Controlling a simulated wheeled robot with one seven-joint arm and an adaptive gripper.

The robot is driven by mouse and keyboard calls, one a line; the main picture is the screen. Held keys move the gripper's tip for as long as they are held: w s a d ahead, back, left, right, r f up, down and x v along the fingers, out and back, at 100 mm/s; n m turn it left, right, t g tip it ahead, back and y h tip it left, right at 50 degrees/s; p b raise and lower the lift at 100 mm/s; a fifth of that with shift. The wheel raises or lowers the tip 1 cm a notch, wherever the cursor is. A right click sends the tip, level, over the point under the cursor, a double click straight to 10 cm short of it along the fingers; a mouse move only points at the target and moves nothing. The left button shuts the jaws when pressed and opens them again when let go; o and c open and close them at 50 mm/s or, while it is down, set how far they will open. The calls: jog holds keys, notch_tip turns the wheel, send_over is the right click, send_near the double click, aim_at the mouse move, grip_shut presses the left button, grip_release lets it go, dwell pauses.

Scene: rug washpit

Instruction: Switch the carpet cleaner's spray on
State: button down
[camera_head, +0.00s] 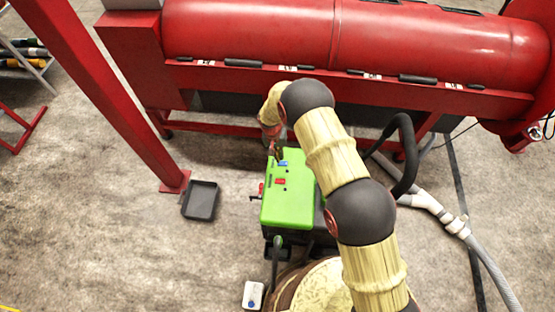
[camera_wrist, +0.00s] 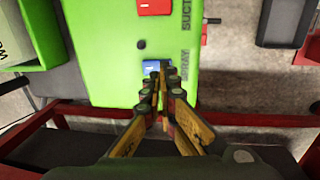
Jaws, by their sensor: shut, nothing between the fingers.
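The carpet cleaner (camera_head: 292,207) is a green box on the floor, left of my arm in the head view; its green top (camera_wrist: 112,65) fills the middle of the wrist view. A blue switch (camera_wrist: 153,65) sits beside the word SPRAY. A red switch (camera_wrist: 156,7) sits beside the word SUCT, cut off at the frame edge. My gripper (camera_wrist: 162,68) is shut and empty, with its fingertips over the near edge of the blue switch and partly hiding it. Whether they touch it, and how the switch is tilted, I cannot tell. In the head view my gripper (camera_head: 277,155) is at the top's far end.
A large red cylinder machine (camera_head: 400,40) stands close behind the cleaner. A red post (camera_head: 110,100) and a dark tray (camera_head: 200,200) are to the left. A grey hose (camera_head: 470,245) runs along the right. A round rug roll (camera_head: 318,290) lies in front. Open floor is at left.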

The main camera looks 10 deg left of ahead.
notch_tip(320, 180, up, 10)
jog(key=a+p, duration=0.1)
jog(key=p, duration=0.1)
jog(key=shift+a, duration=0.2)
jog(key=shift+f, duration=0.1)
jog(key=shift+s, duration=0.1)
